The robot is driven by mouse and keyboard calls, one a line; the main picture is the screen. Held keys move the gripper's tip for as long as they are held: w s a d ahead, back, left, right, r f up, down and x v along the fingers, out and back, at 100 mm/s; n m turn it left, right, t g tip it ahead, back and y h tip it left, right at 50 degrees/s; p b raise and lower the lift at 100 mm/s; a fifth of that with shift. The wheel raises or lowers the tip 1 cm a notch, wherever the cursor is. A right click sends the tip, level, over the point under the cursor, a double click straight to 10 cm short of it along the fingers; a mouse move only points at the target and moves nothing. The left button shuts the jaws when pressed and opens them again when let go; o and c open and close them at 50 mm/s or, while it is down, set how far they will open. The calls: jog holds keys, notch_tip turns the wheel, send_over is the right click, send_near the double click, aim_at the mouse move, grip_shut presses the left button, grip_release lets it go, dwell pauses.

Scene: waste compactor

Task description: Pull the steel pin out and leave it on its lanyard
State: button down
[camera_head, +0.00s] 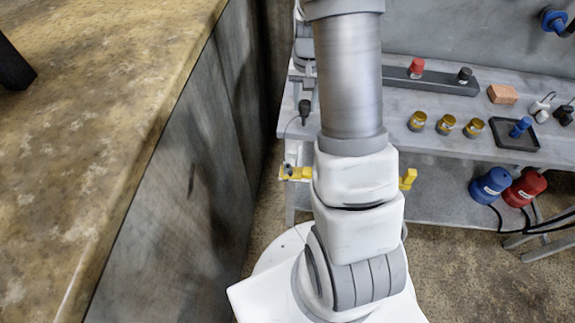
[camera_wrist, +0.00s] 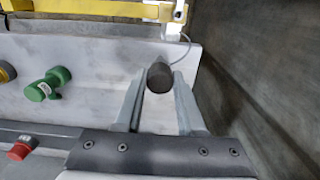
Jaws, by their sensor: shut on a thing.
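My gripper (camera_wrist: 158,77) is closed with its two fingers on either side of the dark rounded head of the pin (camera_wrist: 160,76). A thin grey lanyard (camera_wrist: 186,48) curves up from near the pin towards the yellow bar (camera_wrist: 100,9). In the head view the dark pin (camera_head: 304,106) shows left of my arm, over the bench top, and the lanyard runs down from it to the left end of the yellow bar (camera_head: 296,173). The pin looks apart from the bar. Its shaft is mostly hidden in the wrist view.
A grey wall (camera_head: 190,170) stands close on the left. The bench (camera_head: 440,125) carries a red button (camera_head: 416,68), yellow-capped jars (camera_head: 445,124), a black tray (camera_head: 500,134) and an orange block (camera_head: 502,94).

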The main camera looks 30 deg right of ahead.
jog(key=shift+w+d, duration=0.4)
jog(key=shift+d, duration=0.4)
jog(key=shift+w+d, duration=0.45)
jog(key=shift+d, duration=0.35)
jog(key=shift+w+d, duration=0.4)
jog(key=shift+d, duration=0.4)
jog(key=shift+f, duration=0.15)
jog(key=shift+f+b, duration=0.3)
jog(key=shift+b, duration=0.15)
jog(key=shift+c, duration=2.2)
grip_release()
